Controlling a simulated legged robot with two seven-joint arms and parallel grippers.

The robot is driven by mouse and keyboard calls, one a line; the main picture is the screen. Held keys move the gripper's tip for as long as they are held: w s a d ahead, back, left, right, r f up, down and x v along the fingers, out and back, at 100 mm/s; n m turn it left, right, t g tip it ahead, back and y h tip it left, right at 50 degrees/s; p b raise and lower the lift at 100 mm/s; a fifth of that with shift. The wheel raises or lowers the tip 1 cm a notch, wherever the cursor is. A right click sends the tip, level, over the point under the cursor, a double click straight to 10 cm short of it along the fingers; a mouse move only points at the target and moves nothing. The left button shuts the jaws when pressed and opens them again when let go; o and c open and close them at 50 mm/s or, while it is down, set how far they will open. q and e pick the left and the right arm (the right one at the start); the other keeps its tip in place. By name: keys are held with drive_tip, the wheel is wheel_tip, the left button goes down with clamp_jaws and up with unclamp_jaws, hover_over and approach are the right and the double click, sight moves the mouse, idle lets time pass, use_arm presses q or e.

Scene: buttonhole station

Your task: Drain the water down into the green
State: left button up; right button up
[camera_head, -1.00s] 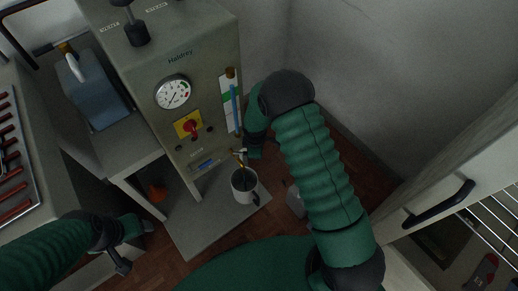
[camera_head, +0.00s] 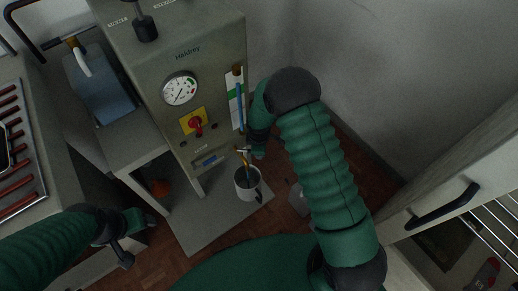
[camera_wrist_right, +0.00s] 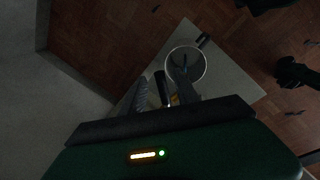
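The grey Haldrey boiler (camera_head: 180,60) has a sight glass (camera_head: 239,108) on its front right, with a blue water column beside a white plate with a green band. The column looks tall; its exact top against the green is hard to read. Below is a brass drain spout (camera_head: 246,161), with a white mug (camera_head: 248,186) under it, dark inside. My right gripper (camera_head: 250,151) is at the drain tap. In the right wrist view a black tap handle (camera_wrist_right: 162,88) lies between its fingers; whether they grip it is unclear. My left gripper (camera_head: 137,243) is open and empty at lower left.
A pressure gauge (camera_head: 180,89) and red knob (camera_head: 196,125) are on the boiler front. A tray with red bars (camera_head: 18,150) is at far left, and a cabinet door handle (camera_head: 440,207) at right.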

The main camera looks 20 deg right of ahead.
use_arm(q)
drive_tip(key=p+v, duration=0.2)
drive_tip(key=v, duration=0.1)
drive_tip(key=w+p+v, duration=0.1)
drive_tip(key=p+v, duration=0.1)
drive_tip(key=p, duration=0.1)
drive_tip(key=shift+r, duration=0.5)
use_arm(e)
wheel_tip(320, 180, up, 16)
drive_tip(key=s+a, duration=0.1)
drive_tip(key=s, duration=0.1)
drive_tip(key=shift+s+a, duration=0.35)
drive_tip(key=shift+f, duration=0.1)
